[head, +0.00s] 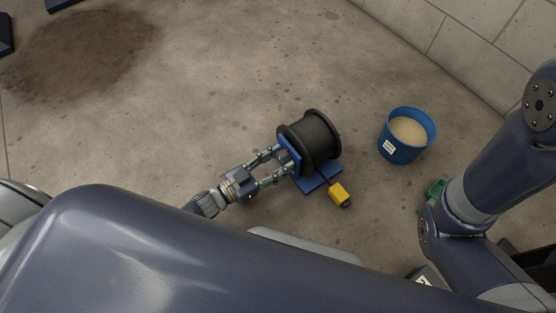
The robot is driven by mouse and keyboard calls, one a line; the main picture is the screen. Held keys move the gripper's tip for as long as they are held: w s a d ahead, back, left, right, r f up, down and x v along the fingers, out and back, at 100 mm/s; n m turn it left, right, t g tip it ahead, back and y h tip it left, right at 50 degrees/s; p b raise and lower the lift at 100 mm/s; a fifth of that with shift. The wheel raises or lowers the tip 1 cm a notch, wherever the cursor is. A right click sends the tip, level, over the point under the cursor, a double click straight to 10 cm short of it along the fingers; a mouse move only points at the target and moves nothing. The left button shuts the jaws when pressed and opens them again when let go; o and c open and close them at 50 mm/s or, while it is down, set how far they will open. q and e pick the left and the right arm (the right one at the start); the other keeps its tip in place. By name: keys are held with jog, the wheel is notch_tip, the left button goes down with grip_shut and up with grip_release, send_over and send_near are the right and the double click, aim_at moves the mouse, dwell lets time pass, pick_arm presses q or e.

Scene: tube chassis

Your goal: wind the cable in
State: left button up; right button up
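A cable reel with a black drum (318,138) stands on the floor in the middle of the head view, on a blue frame (310,184). Dark cable seems to be wound on the drum; single turns are too small to make out. A yellow block (339,192) with a dark end lies at the reel's front right, close to the frame. My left gripper (285,163) is at the reel's left side, its fingers spread apart and their tips at the blue side plate. I cannot tell whether they touch it. Any crank there is hidden. My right gripper is not visible.
A blue bucket (401,153) with pale brownish contents stands right of the reel. A green object (435,190) is partly hidden behind my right arm. A block wall (470,50) runs along the upper right. A dark stain (85,52) marks the clear floor at upper left.

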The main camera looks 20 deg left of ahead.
pick_arm(q)
jog(key=shift+o, duration=0.2)
jog(key=v, duration=1.2)
